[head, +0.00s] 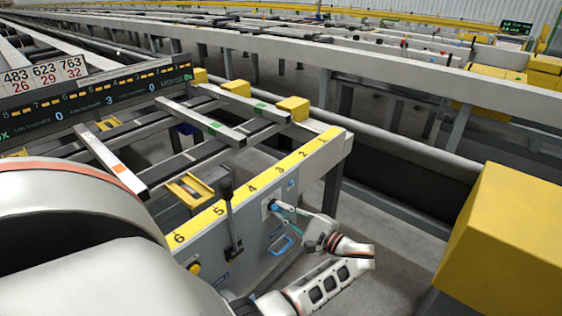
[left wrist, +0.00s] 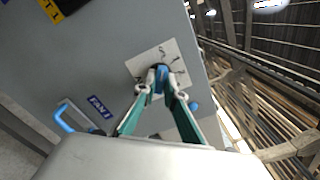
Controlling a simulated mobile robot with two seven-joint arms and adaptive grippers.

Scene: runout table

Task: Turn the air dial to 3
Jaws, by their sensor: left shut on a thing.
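The air dial is a small blue knob (left wrist: 161,72) on a pale square plate (left wrist: 142,67) with dark marks, on the grey side panel. In the head view the plate (head: 266,210) sits under the yellow numbered strip. My left gripper (head: 277,205) reaches the dial from the lower right. In the left wrist view the green fingers (left wrist: 160,88) close in on both sides of the blue knob and are shut on it. The fingers hide part of the knob, and I cannot read its setting. My right gripper is not in view.
A blue handle (head: 280,246) is below the dial. A black lever (head: 233,222) and a yellow knob (head: 194,268) are further left on the panel. A large yellow block (head: 508,240) stands at the right. A display board (head: 95,98) is at the upper left.

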